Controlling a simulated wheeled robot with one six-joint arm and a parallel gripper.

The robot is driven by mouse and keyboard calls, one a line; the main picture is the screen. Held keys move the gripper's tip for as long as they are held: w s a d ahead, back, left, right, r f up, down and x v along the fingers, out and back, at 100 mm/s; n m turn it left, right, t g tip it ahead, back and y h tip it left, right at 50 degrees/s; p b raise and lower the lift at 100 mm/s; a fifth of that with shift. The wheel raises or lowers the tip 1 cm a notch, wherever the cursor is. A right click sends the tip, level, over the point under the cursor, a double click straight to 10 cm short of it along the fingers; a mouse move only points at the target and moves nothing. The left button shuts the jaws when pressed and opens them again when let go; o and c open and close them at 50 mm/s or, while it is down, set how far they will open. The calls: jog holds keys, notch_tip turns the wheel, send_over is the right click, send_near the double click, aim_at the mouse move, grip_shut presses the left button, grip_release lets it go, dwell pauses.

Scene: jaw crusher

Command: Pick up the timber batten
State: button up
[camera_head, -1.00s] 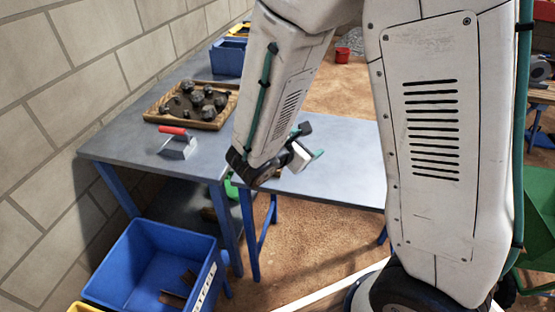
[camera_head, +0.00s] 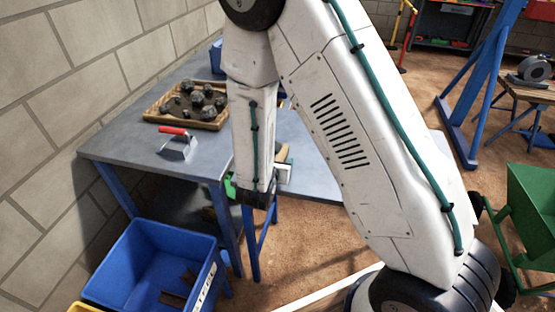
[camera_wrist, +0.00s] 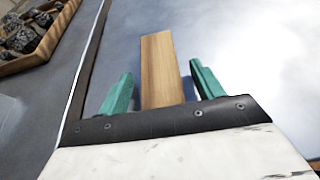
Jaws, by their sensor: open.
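The timber batten (camera_wrist: 160,66) is a plain light-brown strip in the wrist view. It lies over the grey tabletop, running away from the camera between the two green fingers of my gripper (camera_wrist: 157,78). The fingers are open, with a visible gap on each side of the batten. The batten's near end is hidden behind the dark gripper body. In the head view my gripper (camera_head: 284,172) is over the grey table, mostly hidden by my arm. A small tan part of the batten (camera_head: 283,152) shows beside it.
On the grey table (camera_head: 130,136), a wooden tray (camera_head: 150,116) of dark rocks and a red-handled trowel (camera_head: 176,144) lie left of my arm. A blue bin (camera_head: 122,255) stands below. A green hopper (camera_head: 530,205) is at right.

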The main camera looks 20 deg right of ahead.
jog(key=shift+w+d+f, duration=0.15)
jog(key=shift+w+d, duration=0.05)
jog(key=shift+w, duration=0.05)
jog(key=c, duration=1.1)
